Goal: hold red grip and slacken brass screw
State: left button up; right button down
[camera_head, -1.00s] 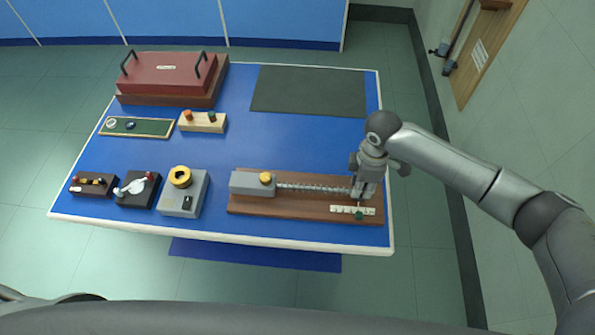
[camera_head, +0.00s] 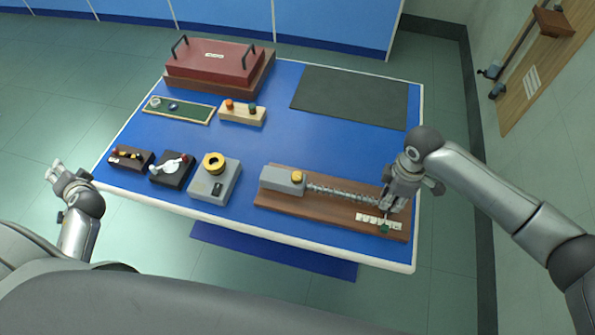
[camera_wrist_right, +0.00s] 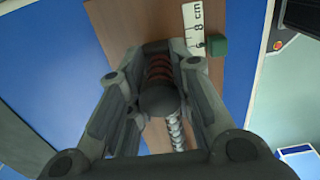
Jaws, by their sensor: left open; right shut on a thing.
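My right gripper (camera_head: 388,205) is at the right end of the spring on the wooden base (camera_head: 335,213). In the right wrist view its fingers (camera_wrist_right: 160,60) are shut around the ribbed, dull red grip (camera_wrist_right: 159,68), at the end of the metal spring (camera_wrist_right: 176,132). The gripper hides the grip in the head view. The brass screw (camera_head: 298,176) is a yellow knob on top of the grey block (camera_head: 277,180) at the base's left end. My left gripper (camera_head: 70,175) is open and empty, off the table's left edge, far from the screw.
A grey box with a yellow ring (camera_head: 213,183), a black switch box (camera_head: 172,169) and a dark terminal box (camera_head: 130,158) stand left of the grey block. A white scale (camera_head: 372,220) and green piece (camera_head: 384,228) lie by the right gripper.

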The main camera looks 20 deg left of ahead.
pick_arm(q)
jog(key=w+d+r+n, duration=0.1)
jog(key=w+d+r, duration=0.1)
jog(key=w+r, duration=0.25)
jog(key=w+d+f+m+h, duration=0.1)
jog(key=w+d+h, duration=0.2)
jog(key=w+d, duration=0.6)
jog(key=w+d+f+h, duration=0.1)
jog(key=w+d+h, duration=0.3)
jog(key=d, duration=0.8)
jog(key=w+d+f+m+h, duration=0.1)
jog(key=w+d+h, duration=0.2)
jog(key=w+d, duration=0.6)
notch_tip(320, 180, up, 8)
jog(key=m+g+h, duration=0.3)
jog(key=m+g, duration=0.2)
jog(key=m, duration=0.5)
send_over(298, 175)
notch_tip(298, 175, down, 11)
jog(key=shift+a+f, duration=0.1)
